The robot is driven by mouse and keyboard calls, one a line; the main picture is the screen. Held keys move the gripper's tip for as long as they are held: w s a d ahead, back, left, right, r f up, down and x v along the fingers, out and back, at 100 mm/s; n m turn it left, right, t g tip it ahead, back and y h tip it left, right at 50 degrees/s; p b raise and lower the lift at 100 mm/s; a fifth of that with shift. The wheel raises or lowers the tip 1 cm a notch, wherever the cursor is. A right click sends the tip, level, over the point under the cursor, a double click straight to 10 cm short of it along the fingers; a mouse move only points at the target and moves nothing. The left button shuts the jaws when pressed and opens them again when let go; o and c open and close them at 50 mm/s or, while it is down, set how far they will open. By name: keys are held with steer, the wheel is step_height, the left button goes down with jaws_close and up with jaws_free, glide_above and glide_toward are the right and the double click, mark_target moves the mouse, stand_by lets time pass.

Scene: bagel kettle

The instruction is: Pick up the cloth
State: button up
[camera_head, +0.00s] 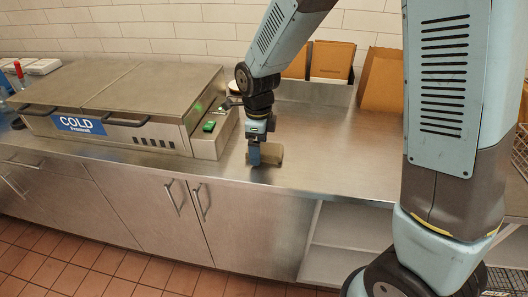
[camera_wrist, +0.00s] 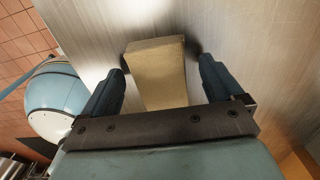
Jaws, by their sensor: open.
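The cloth (camera_wrist: 157,80) is a tan, folded, block-like piece lying on the steel counter. In the wrist view it sits between my gripper's two dark fingers, with a gap visible on each side near the fingertips. In the head view my gripper (camera_head: 254,155) points down at the counter near its front edge, and the cloth (camera_head: 275,154) shows partly behind it. My gripper is open and around the cloth. The cloth's lower end in the wrist view is hidden by the gripper's palm.
A steel cold unit (camera_head: 130,95) with lids and handles stands to the left. Cardboard boxes (camera_head: 332,60) stand at the back, with a taller brown one (camera_head: 381,80) beside them. The counter (camera_head: 335,150) is clear to the right of the gripper. Cabinets and an open shelf are below.

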steer(key=shift+f, duration=0.25)
steer(key=shift+c, duration=0.3)
steer(key=c, duration=1.2)
steer(key=shift+o, duration=0.2)
steer(key=shift+r, duration=0.65)
steer(key=s+d+r, duration=0.6)
steer(key=s+r, duration=0.5)
steer(key=s, duration=0.1)
steer(key=shift+s+d+r, duration=0.2)
steer(key=shift+s+r, duration=0.05)
steer(key=shift+r, duration=0.15)
